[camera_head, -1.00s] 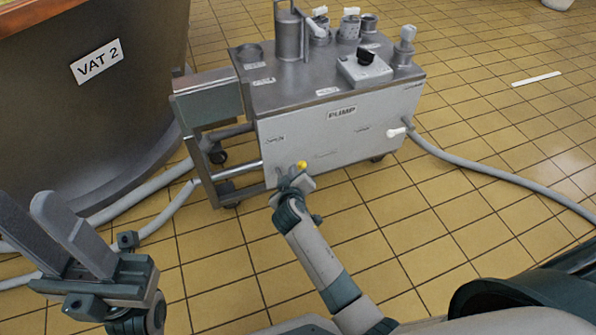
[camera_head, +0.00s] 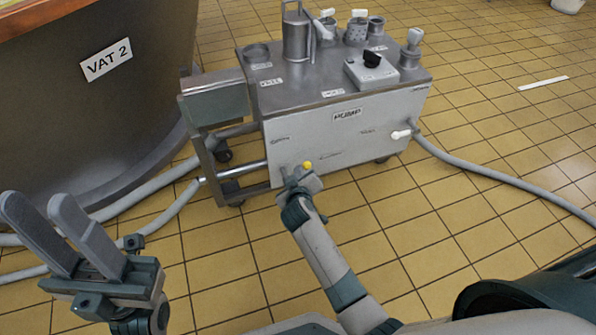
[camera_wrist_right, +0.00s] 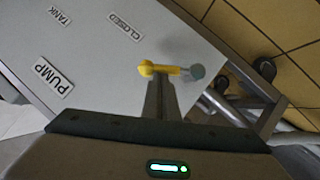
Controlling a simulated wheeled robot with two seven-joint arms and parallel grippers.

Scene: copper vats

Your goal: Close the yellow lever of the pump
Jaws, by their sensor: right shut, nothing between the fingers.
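The pump (camera_head: 345,138) is a grey wheeled box labelled PUMP. Its yellow lever (camera_head: 307,166) shows as a small yellow knob low on the front face, at the left. In the right wrist view the yellow lever (camera_wrist_right: 160,70) lies across the picture, from its yellow knob to a grey round pivot. My right gripper (camera_head: 296,172) is at the lever; its shut fingers (camera_wrist_right: 160,92) reach up to the lever's side, with nothing between them. Whether they touch it I cannot tell. My left gripper (camera_head: 52,230) is open and empty at the far left, away from the pump.
A CLOSED label (camera_wrist_right: 126,26) and a TANK label (camera_wrist_right: 60,16) are on the pump's face. Hoses (camera_head: 480,170) run along the tiled floor.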

